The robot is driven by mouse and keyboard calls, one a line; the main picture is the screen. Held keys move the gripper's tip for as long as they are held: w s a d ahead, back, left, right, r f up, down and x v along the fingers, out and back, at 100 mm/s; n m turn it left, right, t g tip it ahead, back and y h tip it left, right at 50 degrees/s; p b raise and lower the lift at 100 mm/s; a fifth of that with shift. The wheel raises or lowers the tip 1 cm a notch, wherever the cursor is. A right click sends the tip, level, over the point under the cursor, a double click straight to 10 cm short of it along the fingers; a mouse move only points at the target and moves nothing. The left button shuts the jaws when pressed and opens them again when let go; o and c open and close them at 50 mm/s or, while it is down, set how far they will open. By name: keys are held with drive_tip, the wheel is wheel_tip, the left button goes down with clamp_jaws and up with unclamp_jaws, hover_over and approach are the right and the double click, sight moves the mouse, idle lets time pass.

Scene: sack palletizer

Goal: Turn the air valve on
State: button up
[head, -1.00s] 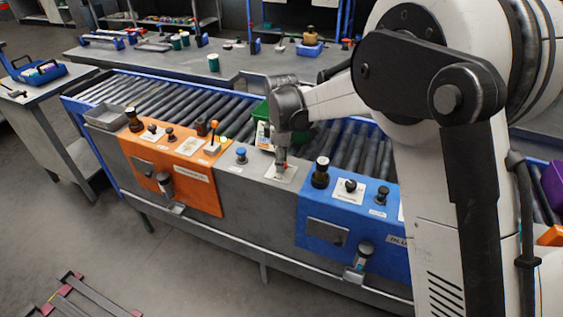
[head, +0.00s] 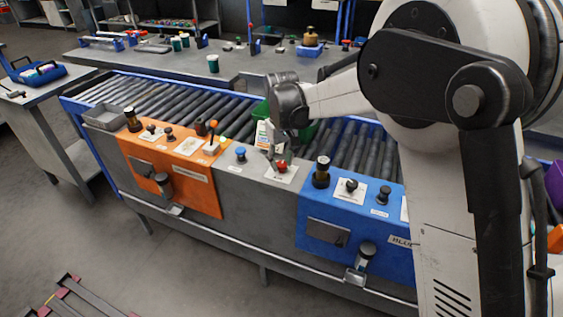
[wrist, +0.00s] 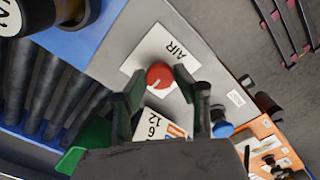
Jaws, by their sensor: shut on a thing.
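The air valve is a red round knob (head: 281,165) on a white plate on the grey middle panel. In the wrist view the knob (wrist: 160,76) has a pale pointer line and sits by the printed word AIR on its plate (wrist: 185,47). My gripper (head: 274,156) is low over the panel, tilted, just left of and behind the knob in the head view. In the wrist view my fingertips (wrist: 157,84) stand on both sides of the knob, shut on it. How deep they grip is hard to see.
A blue push button (head: 240,154) is left of the plate. The orange panel (head: 172,178) with a lever is farther left, the blue panel (head: 350,215) to the right. A green bin (wrist: 90,145) and a white numbered card (wrist: 155,127) are behind, near the rollers.

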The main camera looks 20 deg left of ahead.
sight(282, 163)
drive_tip(key=m, duration=0.5)
drive_tip(key=shift+m, duration=0.4)
idle(0.4)
drive_tip(key=o, duration=1.1)
wheel_tip(282, 163, up, 12)
